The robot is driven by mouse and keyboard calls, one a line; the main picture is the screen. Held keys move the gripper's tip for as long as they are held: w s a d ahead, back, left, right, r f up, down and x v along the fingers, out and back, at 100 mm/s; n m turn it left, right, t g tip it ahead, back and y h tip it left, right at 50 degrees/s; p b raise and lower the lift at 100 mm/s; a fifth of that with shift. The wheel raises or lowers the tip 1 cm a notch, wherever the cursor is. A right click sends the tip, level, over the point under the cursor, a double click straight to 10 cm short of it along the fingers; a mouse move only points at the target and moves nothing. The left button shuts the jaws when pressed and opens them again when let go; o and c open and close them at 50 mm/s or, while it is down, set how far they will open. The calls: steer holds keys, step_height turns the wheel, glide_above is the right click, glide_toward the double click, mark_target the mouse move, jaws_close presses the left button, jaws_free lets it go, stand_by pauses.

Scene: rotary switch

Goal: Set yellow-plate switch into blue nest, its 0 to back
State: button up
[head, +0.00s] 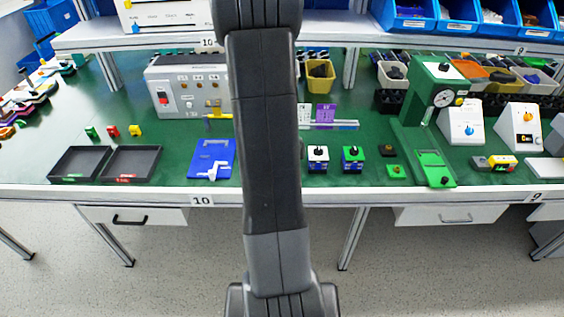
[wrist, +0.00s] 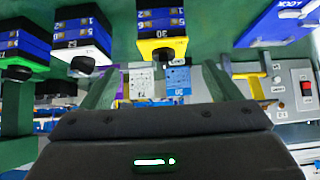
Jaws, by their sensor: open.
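The yellow-plate switch (wrist: 162,46) shows in the wrist view, with a blue body marked with white digits and a dark round knob. It lies ahead of and between the fingers of my gripper (wrist: 161,72), which is open and empty; I cannot tell the exact gap. In the head view my own arm hides the gripper and this switch. The blue nest (head: 211,158), a blue plate with a white bracket-like part, lies left of my arm. Its edge also shows at the upper right of the wrist view (wrist: 268,28). I cannot tell where the 0 points.
A white-plate switch (head: 318,158) and a green-plate switch (head: 353,158) stand right of my arm. Two dark trays (head: 131,164) lie at left. A grey switch panel (head: 187,88) stands behind the nest. A green press (head: 428,110) stands at right.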

steer(key=shift+a+x, duration=0.2)
steer(key=shift+x, duration=4.2)
steer(key=shift+s+f, duration=0.15)
steer(key=shift+f, duration=0.05)
steer(key=shift+r, duration=0.1)
steer(key=c, duration=1.2)
